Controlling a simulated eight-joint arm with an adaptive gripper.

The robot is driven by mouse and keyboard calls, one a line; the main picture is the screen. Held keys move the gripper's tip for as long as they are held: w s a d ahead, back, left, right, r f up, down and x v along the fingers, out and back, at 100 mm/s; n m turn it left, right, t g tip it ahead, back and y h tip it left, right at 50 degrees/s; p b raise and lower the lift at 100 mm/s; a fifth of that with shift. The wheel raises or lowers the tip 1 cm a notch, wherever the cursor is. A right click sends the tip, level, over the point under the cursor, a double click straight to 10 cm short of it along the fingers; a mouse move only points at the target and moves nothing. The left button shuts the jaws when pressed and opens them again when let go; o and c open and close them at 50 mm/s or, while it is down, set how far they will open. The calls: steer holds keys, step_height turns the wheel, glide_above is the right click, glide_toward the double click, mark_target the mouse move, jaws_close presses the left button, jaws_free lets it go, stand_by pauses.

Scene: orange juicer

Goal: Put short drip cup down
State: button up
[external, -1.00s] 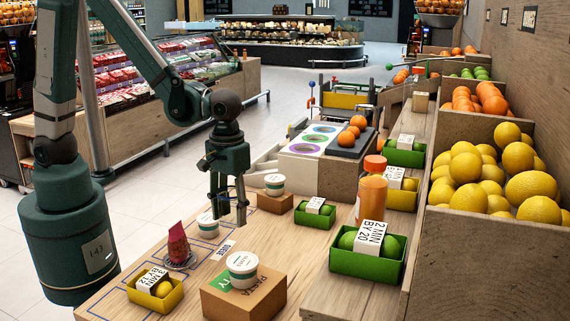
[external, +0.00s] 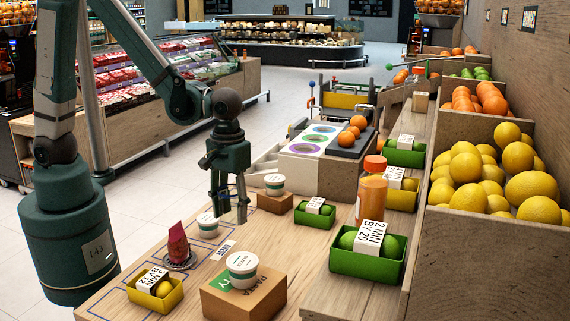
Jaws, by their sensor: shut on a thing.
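My gripper (external: 228,208) hangs over the wooden counter in the middle of the external view, fingers pointing down. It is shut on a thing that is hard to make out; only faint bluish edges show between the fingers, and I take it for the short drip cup. Whether its bottom touches the counter is unclear. A white lidded cup (external: 207,227) stands on the counter just left of the fingertips, partly overlapped by the left finger in the picture.
A cup (external: 242,262) stands on a cardboard box (external: 262,301) in front, another cup (external: 275,181) on a box behind. A red pointed item (external: 178,243), a yellow carton (external: 154,288), green cartons (external: 341,263) and an orange bottle (external: 371,198) stand around. Bare counter (external: 305,262) lies right of my gripper.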

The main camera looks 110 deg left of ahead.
steer(key=s+a+n, duration=0.1)
steer(key=s+a, duration=0.4)
steer(key=a, duration=0.4)
steer(key=s+a+n, duration=0.2)
steer(key=s+a, duration=0.4)
steer(key=a, duration=0.4)
steer(key=shift+s+r+b, duration=0.15)
steer(key=shift+s+b, duration=0.15)
steer(key=shift+b, duration=0.1)
steer(key=shift+f+b, duration=0.4)
steer(key=shift+f, duration=2.5)
steer(key=shift+f, duration=0.1)
steer(key=shift+f+b, duration=0.35)
steer(key=shift+f, duration=1.65)
steer(key=shift+f, duration=0.2)
steer(key=o, duration=0.9)
